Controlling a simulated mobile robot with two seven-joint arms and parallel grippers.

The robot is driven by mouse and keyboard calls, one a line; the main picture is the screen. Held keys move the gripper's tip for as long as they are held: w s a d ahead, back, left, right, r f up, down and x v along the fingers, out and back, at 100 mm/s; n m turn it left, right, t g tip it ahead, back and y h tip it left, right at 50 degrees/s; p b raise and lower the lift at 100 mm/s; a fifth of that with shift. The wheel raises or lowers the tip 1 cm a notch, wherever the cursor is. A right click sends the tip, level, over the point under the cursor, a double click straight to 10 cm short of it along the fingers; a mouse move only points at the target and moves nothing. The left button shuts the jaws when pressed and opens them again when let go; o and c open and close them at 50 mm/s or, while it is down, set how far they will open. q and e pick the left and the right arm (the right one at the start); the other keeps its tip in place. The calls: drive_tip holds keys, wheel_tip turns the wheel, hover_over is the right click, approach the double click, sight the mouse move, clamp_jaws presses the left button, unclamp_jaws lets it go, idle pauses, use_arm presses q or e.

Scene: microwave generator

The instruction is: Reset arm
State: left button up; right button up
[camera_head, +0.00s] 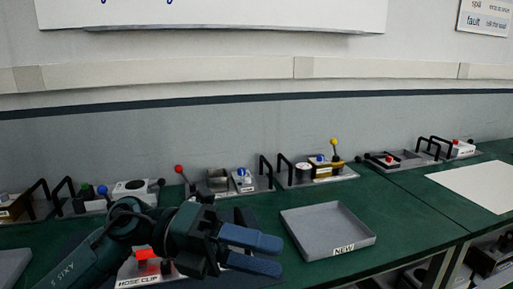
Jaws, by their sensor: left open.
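My left gripper (262,254) comes in from the lower left, over the front of the green bench. Its two blue-grey fingers point right and stand apart, with nothing between them. My left arm partly hides a fixture marked "HOSE CLIP" (137,281) with a red part on top. The fingers are left of a grey tray marked "NEW" (318,243) and apart from it in the picture. The tray looks empty. My right gripper is not in view.
Several fixtures with black handles and coloured knobs line the back of the green bench (405,215), including a yellow-knobbed one (322,168). A white sheet (478,184) lies at the right. Bare bench lies between the tray and the sheet.

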use_arm(q)
drive_tip(key=w+a+f+n+t+p, duration=0.1)
drive_tip(key=w+a+f+n+t, duration=0.25)
drive_tip(key=n+t, duration=0.75)
drive_tip(key=w+a+f+n+t, duration=0.2)
drive_tip(key=w+f+n+t, duration=0.2)
drive_tip(key=n+t, duration=0.8)
drive_tip(key=s+a+f+n+g+y, duration=0.1)
drive_tip(key=a+f+n+y, duration=0.2)
drive_tip(key=f+n+y, duration=0.35)
drive_tip(key=s+a+f+n+g+y, duration=0.1)
drive_tip(key=s+a+f+n+y, duration=0.2)
drive_tip(key=f+n, duration=0.6)
drive_tip(key=s+a+f+n+g+y, duration=0.1)
drive_tip(key=s+f+g+y, duration=0.1)
drive_tip(key=s+f, duration=0.3)
drive_tip(key=s+a+f+g+y, duration=0.2)
drive_tip(key=s+f, duration=0.3)
drive_tip(key=f, duration=0.4)
drive_tip(key=shift+f+n+g+p, duration=0.25)
drive_tip(key=shift+n+g+p, duration=0.15)
drive_tip(key=shift+g, duration=0.4)
